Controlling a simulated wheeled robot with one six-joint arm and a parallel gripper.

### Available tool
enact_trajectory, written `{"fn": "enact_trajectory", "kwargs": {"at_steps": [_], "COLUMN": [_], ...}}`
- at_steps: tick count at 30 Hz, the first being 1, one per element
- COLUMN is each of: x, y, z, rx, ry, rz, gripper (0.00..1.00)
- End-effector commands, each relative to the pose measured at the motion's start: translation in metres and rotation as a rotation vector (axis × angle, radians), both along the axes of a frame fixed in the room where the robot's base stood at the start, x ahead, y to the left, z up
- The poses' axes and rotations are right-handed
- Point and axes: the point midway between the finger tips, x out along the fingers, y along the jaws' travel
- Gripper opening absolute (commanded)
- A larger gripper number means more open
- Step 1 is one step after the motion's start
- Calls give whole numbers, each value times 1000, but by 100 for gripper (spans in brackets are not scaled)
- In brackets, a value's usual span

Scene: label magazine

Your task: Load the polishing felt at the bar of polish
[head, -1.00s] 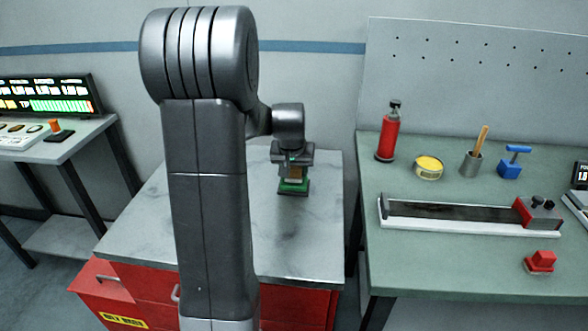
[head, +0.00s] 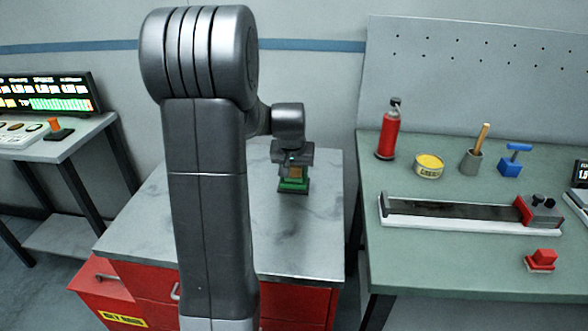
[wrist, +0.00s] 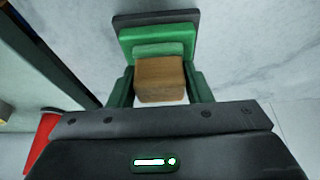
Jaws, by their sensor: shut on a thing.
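My gripper (wrist: 160,88) is shut on a brown block (wrist: 160,76), which I take to be the polishing felt's body. In the head view my gripper (head: 294,168) points down over the grey cabinet top. Beside the brown block in the wrist view is a stepped green block on a dark base (wrist: 155,36), which looks like the bar of polish. In the head view the green block (head: 294,185) stands on the cabinet top under my gripper. The brown block's underside is hidden, so I cannot tell whether it touches the green one.
The grey cabinet top (head: 230,240) is otherwise clear. A green bench (head: 460,275) at right holds a long tray (head: 450,222), a red block (head: 541,261), a red bottle (head: 388,135), a yellow tin (head: 429,166) and a grey cup (head: 472,162). A console (head: 45,95) stands left.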

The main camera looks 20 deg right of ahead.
Motion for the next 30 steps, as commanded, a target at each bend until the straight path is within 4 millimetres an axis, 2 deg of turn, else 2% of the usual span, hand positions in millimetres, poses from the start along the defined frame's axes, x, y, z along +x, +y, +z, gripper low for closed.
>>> {"fn": "enact_trajectory", "kwargs": {"at_steps": [16,30], "x": [-1,0], "y": [0,0], "z": [0,38], "rx": [2,1], "ry": [3,2], "rz": [0,0], "gripper": [27,27]}}
